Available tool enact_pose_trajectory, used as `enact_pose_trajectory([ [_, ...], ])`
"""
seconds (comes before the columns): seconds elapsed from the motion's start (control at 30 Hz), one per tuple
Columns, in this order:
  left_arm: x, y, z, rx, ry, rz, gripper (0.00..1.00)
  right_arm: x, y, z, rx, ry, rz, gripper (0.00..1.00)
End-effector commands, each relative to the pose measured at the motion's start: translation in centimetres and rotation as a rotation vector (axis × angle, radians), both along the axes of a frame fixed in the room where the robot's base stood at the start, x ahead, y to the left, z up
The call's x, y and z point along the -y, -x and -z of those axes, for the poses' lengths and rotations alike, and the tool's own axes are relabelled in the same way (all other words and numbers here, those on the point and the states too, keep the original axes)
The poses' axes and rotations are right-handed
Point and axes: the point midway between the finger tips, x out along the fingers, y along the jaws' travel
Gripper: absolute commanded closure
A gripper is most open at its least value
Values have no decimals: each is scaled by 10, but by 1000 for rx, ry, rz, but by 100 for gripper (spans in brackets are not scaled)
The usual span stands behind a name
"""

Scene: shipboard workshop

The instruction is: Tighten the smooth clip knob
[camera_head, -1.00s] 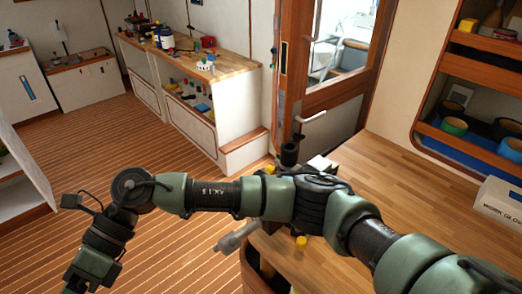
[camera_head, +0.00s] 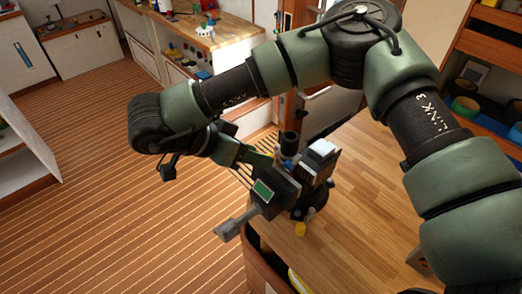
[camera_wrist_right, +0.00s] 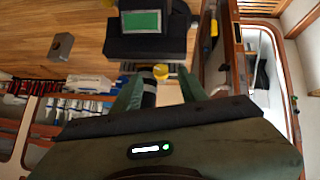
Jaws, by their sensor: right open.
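A dark clamp-like device with a green screen (camera_head: 264,190) stands at the near corner of the wooden bench. I cannot tell which part is the smooth clip knob. My right gripper (camera_head: 268,160) is at the device's far left side, its tips partly hidden there. In the right wrist view the open green fingers (camera_wrist_right: 161,76) point at the device, with a yellow knob (camera_wrist_right: 161,71) and a dark cylinder (camera_wrist_right: 150,92) showing between them. Contact cannot be told. My left gripper is out of view.
A grey block-ended bar (camera_head: 229,230) sticks out left from the device. A white-topped block (camera_head: 322,148) and a black upright cylinder (camera_head: 290,140) rise behind it. Open plank floor (camera_head: 110,220) lies left.

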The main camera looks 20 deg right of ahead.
Motion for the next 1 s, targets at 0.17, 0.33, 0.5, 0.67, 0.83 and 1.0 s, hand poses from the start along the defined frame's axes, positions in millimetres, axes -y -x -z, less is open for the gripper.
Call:
enact_pose_trajectory([
  [0.17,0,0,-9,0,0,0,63,15,-2,13,-2,-1,2,58],
  [0.33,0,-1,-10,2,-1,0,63,18,-3,18,0,-1,0,58],
  [0.5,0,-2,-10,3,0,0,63,18,-3,18,-1,-2,0,58],
  [0.67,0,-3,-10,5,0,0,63,18,-3,18,-1,-2,0,99],
  [0.83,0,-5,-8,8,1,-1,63,18,-3,19,3,-3,0,100],
  [1.0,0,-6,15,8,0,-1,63,19,-3,25,71,-32,-3,100],
])
